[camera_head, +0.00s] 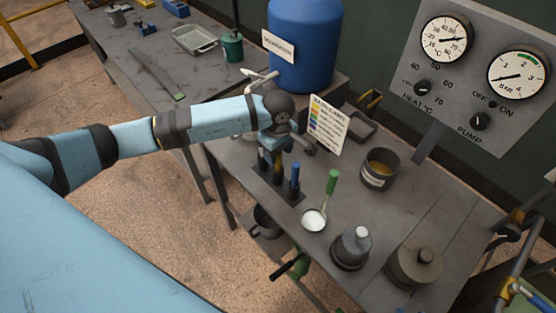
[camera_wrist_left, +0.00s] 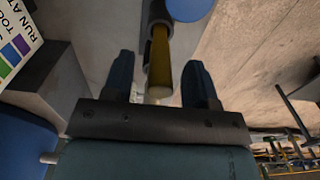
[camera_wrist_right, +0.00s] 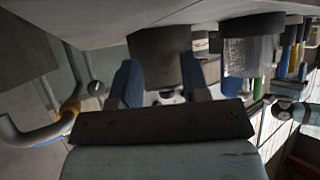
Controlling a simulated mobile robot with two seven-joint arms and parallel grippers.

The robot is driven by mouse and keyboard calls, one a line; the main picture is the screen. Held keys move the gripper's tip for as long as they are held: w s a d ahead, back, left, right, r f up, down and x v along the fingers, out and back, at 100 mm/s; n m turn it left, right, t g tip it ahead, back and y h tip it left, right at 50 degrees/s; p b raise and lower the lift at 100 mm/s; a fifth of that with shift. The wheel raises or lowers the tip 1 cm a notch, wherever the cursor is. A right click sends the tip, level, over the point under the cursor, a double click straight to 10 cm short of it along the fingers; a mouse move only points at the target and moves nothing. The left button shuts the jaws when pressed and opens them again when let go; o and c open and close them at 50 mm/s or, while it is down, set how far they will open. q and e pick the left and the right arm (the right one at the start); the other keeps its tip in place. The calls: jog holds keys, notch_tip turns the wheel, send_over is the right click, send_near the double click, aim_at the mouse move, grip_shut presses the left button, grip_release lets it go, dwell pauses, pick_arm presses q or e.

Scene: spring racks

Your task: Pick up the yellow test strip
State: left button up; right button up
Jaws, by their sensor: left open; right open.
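The yellow test strip (camera_wrist_left: 158,55) shows in the left wrist view as a yellow rod standing in a dark holder. It lies between the two fingers of my left gripper, with gaps on both sides. In the head view its yellow part (camera_head: 278,160) is small, in the middle of a row of dark holders, with a blue strip (camera_head: 295,170) beside it. My left gripper (camera_head: 289,149) is open just above this row and holds nothing. My right gripper (camera_wrist_right: 160,78) is open and empty in its wrist view, with a dark cylindrical object beyond its fingers.
A colour chart card (camera_head: 328,125) stands right behind my left gripper. A blue barrel (camera_head: 303,50) stands further back.

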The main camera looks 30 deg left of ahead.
aim_at(278, 166)
pick_arm(q)
notch_tip(278, 166, down, 3)
jog(key=shift+r+b, duration=0.2)
jog(key=shift+b, duration=0.25)
pick_arm(e)
jog(key=shift+a+f, duration=0.1)
jog(key=shift+f, duration=0.4)
pick_arm(q)
jog(key=c, duration=0.9)
pick_arm(e)
jog(key=shift+a, duration=0.1)
pick_arm(q)
jog(key=shift+r, duration=0.1)
jog(key=shift+c, duration=0.2)
